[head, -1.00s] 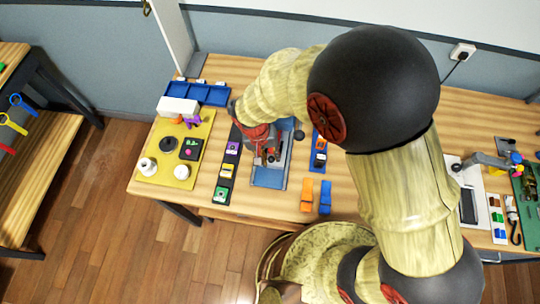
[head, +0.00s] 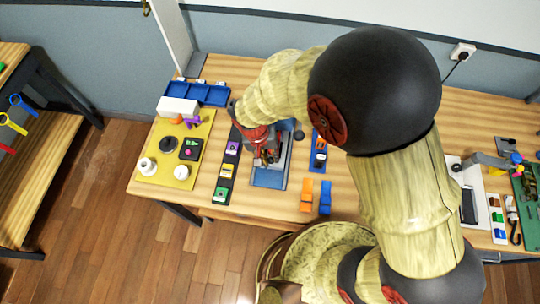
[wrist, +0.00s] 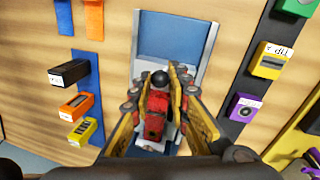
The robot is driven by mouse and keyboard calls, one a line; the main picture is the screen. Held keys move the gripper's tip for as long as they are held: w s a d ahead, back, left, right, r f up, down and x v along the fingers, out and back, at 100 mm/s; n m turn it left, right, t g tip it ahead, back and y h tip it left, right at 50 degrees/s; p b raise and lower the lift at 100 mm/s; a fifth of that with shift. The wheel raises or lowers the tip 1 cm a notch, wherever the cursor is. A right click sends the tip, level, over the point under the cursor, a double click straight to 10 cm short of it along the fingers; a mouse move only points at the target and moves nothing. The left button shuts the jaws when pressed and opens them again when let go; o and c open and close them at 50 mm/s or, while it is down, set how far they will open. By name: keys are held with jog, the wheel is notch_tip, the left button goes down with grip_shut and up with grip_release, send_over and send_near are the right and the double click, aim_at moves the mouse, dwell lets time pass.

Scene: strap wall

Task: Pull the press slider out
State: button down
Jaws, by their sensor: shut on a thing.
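The press (head: 268,180) stands on the table, with a blue base and grey side rails. It also shows in the wrist view (wrist: 172,48), where its bare blue bed lies beyond my fingertips. My gripper (head: 268,158) is over the middle of the press. In the wrist view my gripper (wrist: 163,82) is shut on a round black knob (wrist: 160,78), which appears to belong to the press slider. A red part shows between the fingers behind the knob. The fingers hide most of the slider, so its exact position is unclear.
A dark strip with coloured blocks (head: 228,172) lies close left of the press. A blue strip with small blocks (head: 319,152) is close on the right. A yellow board (head: 177,182) lies further left. Orange and blue pieces (head: 307,195) lie at the front right.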

jog(key=s, duration=0.7)
jog(key=s+a, duration=0.1)
jog(key=s, duration=0.3)
jog(key=c, duration=2.1)
grip_release()
jog(key=shift+o, duration=1.1)
jog(key=shift+s, duration=0.15)
jog(key=shift+o, duration=1)
jog(key=shift+r, duration=0.3)
notch_tip(320, 180, up, 11)
jog(key=a, duration=0.2)
jog(key=shift+a, duration=0.15)
